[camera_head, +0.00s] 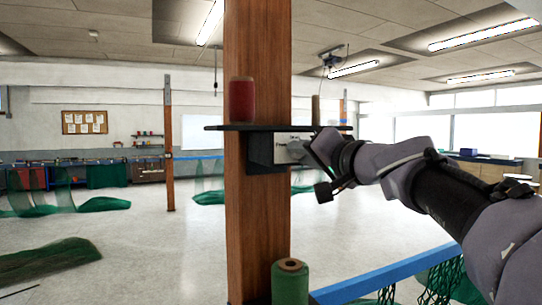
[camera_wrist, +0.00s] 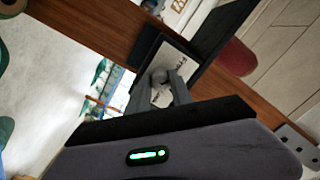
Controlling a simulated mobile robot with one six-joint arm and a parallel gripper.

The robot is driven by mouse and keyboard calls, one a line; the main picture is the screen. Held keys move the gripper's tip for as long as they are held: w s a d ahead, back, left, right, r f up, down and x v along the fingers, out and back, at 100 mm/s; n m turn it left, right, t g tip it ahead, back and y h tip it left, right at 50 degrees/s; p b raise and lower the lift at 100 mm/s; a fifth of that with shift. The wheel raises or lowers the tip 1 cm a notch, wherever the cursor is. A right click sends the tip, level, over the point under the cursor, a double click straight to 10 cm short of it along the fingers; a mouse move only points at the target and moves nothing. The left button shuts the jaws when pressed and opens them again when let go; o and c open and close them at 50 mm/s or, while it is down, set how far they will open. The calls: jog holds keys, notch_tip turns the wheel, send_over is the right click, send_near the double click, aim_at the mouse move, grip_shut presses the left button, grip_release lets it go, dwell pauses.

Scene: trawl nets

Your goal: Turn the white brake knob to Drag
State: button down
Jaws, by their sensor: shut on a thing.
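The brake knob (camera_wrist: 159,76) is a small pale grey-white knob on a white label plate (camera_wrist: 171,60) in a dark box. The plate also shows in the head view (camera_head: 283,152), on the right side of a wooden post, under a dark shelf. My gripper (camera_wrist: 160,85) is shut on the knob, one grey finger on each side of it. In the head view my gripper (camera_head: 299,150) reaches the plate from the right and hides the knob and part of the plate. The lettering is too small and covered to tell where the knob points.
The wooden post (camera_head: 258,210) stands close in front. The dark shelf (camera_head: 225,127) above the box bears a red spool (camera_head: 242,100). A green spool (camera_head: 290,282) stands low beside the post, near a blue rail (camera_head: 385,275) with green netting. Open floor lies to the left.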

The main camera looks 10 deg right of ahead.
jog(key=m+b, duration=0.1)
jog(key=m, duration=0.9)
jog(key=shift+s+r, duration=0.1)
jog(key=shift+r, duration=0.05)
jog(key=shift+m, duration=0.5)
jog(key=c, duration=1.3)
grip_release()
jog(key=shift+o, duration=0.7)
jog(key=shift+a, duration=0.1)
jog(key=shift+f, duration=0.2)
